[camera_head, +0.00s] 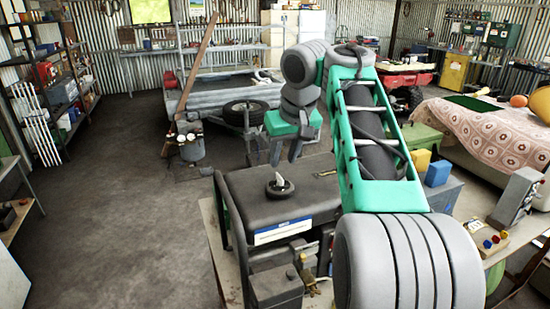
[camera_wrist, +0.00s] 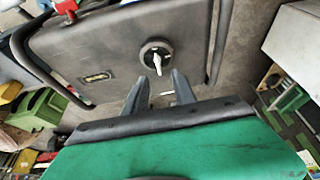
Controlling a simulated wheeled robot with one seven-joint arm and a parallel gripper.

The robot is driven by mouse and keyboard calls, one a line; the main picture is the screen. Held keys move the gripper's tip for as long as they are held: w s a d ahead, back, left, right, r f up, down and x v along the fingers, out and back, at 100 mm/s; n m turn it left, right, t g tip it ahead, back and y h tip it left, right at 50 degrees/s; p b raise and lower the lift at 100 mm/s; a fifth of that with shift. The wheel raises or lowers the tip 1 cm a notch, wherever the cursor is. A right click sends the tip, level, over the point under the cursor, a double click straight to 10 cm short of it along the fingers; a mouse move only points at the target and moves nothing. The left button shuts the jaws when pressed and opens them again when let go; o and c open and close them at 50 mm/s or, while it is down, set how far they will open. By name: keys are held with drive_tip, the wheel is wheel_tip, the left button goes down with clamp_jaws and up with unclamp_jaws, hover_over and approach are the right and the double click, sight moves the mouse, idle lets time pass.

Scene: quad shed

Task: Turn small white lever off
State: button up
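The small white lever (camera_head: 282,182) stands on a round black base on top of a dark grey generator (camera_head: 240,190). In the wrist view the lever (camera_wrist: 157,63) is a thin white handle across a black dial with a pale rim, pointing down toward my fingers. My gripper (camera_head: 284,154) is above the generator, beyond the lever in the head view. In the wrist view its two grey fingers (camera_wrist: 158,86) are apart with nothing gripped between them. Their tips lie just below the lever in the picture; contact is not visible.
The generator has a black tube frame (camera_wrist: 45,72) along its side and sits on a workbench (camera_head: 212,222). A blue box (camera_head: 438,173) and a grey switch box (camera_head: 516,196) stand to the right. A trailer (camera_head: 225,95) is behind. Floor on the left is clear.

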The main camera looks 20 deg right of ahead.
sight(280, 177)
drive_tip(key=b+x, duration=0.2)
drive_tip(key=x, duration=0.1)
drive_tip(key=b+x, duration=0.3)
drive_tip(key=shift+s+d+f, duration=0.1)
drive_tip(key=shift+d+f, duration=0.1)
drive_tip(key=shift+f, duration=0.15)
drive_tip(key=shift+w+f+b, duration=0.25)
drive_tip(key=shift+f+b, duration=0.1)
drive_tip(key=shift+f, duration=0.05)
drive_tip(key=shift+r, duration=0.1)
drive_tip(key=shift+c, duration=0.2)
drive_tip(key=shift+a, duration=0.1)
clamp_jaws()
